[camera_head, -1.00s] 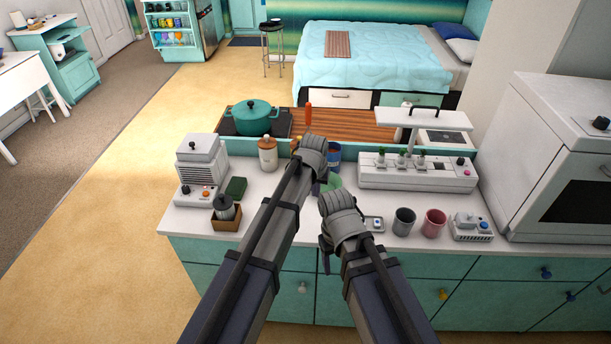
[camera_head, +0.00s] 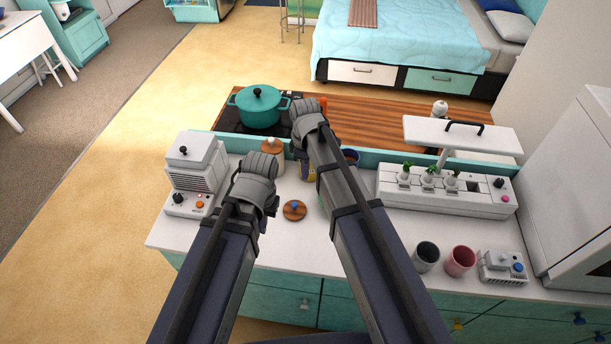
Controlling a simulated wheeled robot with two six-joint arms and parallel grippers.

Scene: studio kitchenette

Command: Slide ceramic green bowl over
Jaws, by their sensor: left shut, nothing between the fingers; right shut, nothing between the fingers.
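The green bowl shows only as a small pale green patch (camera_head: 321,203) on the white counter (camera_head: 285,250). My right arm hides most of it, so I cannot tell its full shape. My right gripper (camera_head: 307,120) reaches past it toward the back of the counter, near the raised wooden top. It is shut and empty. My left gripper (camera_head: 256,185) is shut and empty over the counter, left of the bowl. The fingertips of both are mostly hidden.
A round wooden lid with a blue knob (camera_head: 294,211) lies between my arms. A brown-topped jar (camera_head: 272,152) stands behind my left gripper. A teal pot (camera_head: 259,107) sits farther back. A dark cup (camera_head: 426,256) and pink cup (camera_head: 460,261) stand right of my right arm.

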